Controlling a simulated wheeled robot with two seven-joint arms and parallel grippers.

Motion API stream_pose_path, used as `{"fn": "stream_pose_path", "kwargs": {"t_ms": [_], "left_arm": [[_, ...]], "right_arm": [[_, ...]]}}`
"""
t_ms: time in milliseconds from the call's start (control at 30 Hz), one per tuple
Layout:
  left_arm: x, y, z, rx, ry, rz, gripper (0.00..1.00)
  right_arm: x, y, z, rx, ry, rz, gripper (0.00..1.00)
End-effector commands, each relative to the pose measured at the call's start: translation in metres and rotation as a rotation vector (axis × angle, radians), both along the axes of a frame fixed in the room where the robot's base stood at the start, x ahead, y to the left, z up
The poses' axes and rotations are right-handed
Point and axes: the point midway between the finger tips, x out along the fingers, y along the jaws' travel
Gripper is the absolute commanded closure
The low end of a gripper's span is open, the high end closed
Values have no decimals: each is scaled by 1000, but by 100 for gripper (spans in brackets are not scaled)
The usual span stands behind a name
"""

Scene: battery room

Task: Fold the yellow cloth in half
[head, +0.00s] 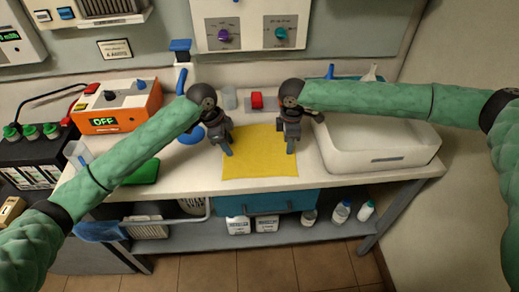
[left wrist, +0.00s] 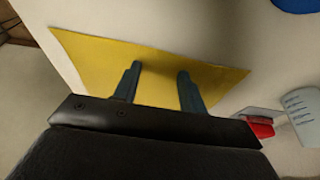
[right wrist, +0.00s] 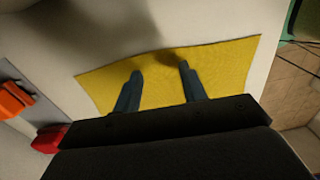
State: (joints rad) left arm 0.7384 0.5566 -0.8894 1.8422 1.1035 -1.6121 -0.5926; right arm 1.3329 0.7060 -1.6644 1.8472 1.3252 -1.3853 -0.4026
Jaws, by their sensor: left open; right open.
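The yellow cloth (head: 260,165) lies flat and spread out on the white bench top, near its front edge. It also shows in the left wrist view (left wrist: 95,62) and in the right wrist view (right wrist: 225,70). My left gripper (head: 227,149) is open and empty above the cloth's left side, with its fingers (left wrist: 156,80) pointing down at it. My right gripper (head: 290,146) is open and empty above the cloth's right side, and its fingers (right wrist: 160,72) also point down. I cannot tell whether the fingertips touch the cloth. The arms hide parts of the bench behind.
A white tray-like basin (head: 385,150) stands close right of the cloth. A red button box (head: 257,101) and a clear beaker (head: 229,98) stand behind it. A green pad (head: 143,172) and an orange device (head: 117,106) are to the left. A blue drawer (head: 265,202) is below.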

Motion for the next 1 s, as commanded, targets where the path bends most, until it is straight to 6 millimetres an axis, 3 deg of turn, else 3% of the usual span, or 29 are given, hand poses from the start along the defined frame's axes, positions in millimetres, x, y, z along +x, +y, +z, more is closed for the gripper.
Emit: {"fn": "stream_pose_path", "kwargs": {"t_ms": [433,833,1000], "left_arm": [[0,0,-4,0,0,0,59],[0,0,-3,0,1,0,98],[0,0,-3,0,1,0,100]], "right_arm": [[0,0,-4,0,0,0,59],[0,0,-3,0,0,0,98],[0,0,-3,0,0,-1,100]]}}
